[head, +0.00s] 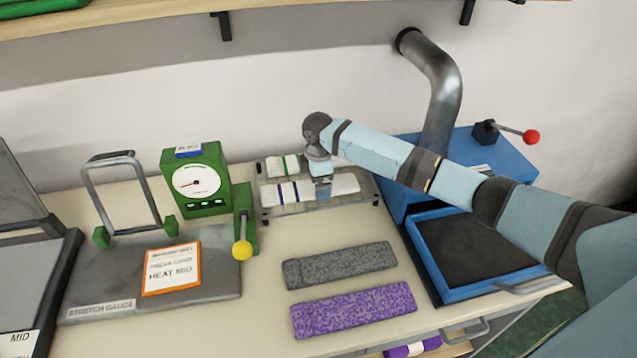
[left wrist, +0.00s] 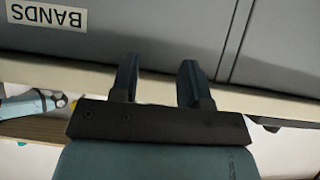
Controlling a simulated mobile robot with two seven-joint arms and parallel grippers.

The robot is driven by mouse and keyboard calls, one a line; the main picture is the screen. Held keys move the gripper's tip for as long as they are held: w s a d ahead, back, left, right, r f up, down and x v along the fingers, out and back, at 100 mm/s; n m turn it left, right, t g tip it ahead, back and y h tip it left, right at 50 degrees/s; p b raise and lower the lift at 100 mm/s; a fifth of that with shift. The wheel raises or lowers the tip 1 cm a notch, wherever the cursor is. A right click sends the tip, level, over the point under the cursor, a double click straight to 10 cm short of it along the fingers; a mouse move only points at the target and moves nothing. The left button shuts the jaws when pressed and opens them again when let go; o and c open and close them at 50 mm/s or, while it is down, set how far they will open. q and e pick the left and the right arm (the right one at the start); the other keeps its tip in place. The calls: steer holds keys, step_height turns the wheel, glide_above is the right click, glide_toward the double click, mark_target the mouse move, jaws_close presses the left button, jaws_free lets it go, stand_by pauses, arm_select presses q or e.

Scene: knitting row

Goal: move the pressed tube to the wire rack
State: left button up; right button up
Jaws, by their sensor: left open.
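A wire rack (head: 267,214) stands at the back of the table. A white tube with dark blue bands (head: 283,193) lies on or just above it, and white cloth (head: 345,184) shows on the other side of my right gripper. A white tube with green bands (head: 281,166) lies behind, partly hidden by my arm. My right gripper (head: 322,190) points down at the middle of the blue-banded tube; whether its fingers are closed is unclear. My left gripper (left wrist: 158,80) is open and empty in the left wrist view. Which tube is the pressed one is not marked.
Grey (head: 340,265) and purple (head: 354,311) knitted tubes lie flat in front. A green dial gauge (head: 197,181) with a yellow-knobbed lever stands left. A blue press (head: 460,155) and blue-edged tray (head: 440,285) are right. Drawers labelled BANDS (left wrist: 46,15) face my left gripper.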

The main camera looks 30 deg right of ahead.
step_height(320, 180, up, 11)
steer(key=shift+r, duration=0.15)
stand_by(0.6)
